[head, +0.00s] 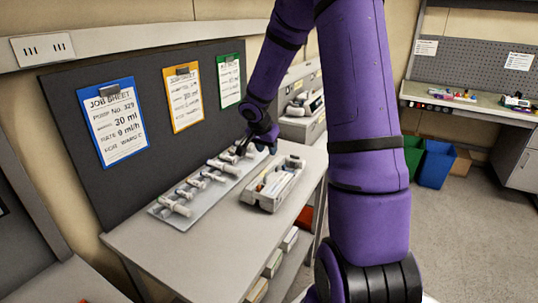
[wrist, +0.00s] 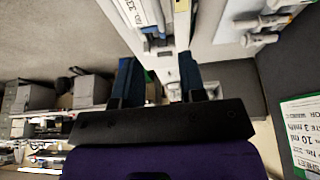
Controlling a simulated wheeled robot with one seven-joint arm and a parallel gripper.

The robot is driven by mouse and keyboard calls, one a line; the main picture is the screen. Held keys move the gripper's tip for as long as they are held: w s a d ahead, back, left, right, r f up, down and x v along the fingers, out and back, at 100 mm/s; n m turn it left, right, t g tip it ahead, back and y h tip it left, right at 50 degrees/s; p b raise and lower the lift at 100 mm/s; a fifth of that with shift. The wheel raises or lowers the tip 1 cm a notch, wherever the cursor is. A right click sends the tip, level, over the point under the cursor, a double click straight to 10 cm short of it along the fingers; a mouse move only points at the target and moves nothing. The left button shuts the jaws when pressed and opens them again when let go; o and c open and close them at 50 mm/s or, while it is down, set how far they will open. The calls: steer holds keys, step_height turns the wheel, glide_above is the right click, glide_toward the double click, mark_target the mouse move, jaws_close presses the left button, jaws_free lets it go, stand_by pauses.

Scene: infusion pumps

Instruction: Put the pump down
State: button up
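A light grey syringe pump (head: 275,184) lies on the grey table, with a clear syringe and an orange-marked part on its top. In the wrist view the pump (wrist: 160,18) shows with a printed label, just beyond my fingertips. My gripper (head: 262,142) is low at the far end of the pump in the head view. In the wrist view its two blue-tipped fingers (wrist: 157,68) are spread apart, with no clear contact on the pump.
A tray (head: 158,206) with several syringes lies left of the pump. Three job sheets, blue (head: 113,120), orange (head: 183,97) and green (head: 229,81), hang on the dark board behind. The table's near end (head: 165,258) is clear. Blue (head: 435,165) and green bins stand at right.

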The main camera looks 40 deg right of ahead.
steer(key=w+a+r+n+t, duration=0.35)
steer(key=a+r+t, duration=0.25)
steer(key=r, duration=0.6)
steer(key=s+a+r+n+t+y, duration=0.2)
steer(key=a+r+n, duration=0.1)
steer(key=a+r, duration=0.3)
steer(key=s+a+r+n+t+y, duration=0.1)
steer(key=s+a+r+n+y, duration=0.15)
steer(key=a+r, duration=0.35)
steer(key=s+a+n+g+y, duration=0.1)
steer(key=s+a+n, duration=0.1)
steer(key=s+a, duration=0.35)
steer(key=s+a+n+g+y, duration=0.1)
steer(key=s+a+n, duration=0.15)
steer(key=s, duration=0.55)
steer(key=s+d+f+g+h, duration=0.1)
steer(key=s+d+g+h, duration=0.1)
steer(key=s, duration=1.1)
steer(key=shift+d+f+n+g, duration=0.15)
steer(key=shift+f+n+g, duration=0.15)
steer(key=shift+g, duration=0.3)
steer(key=shift+o, duration=0.3)
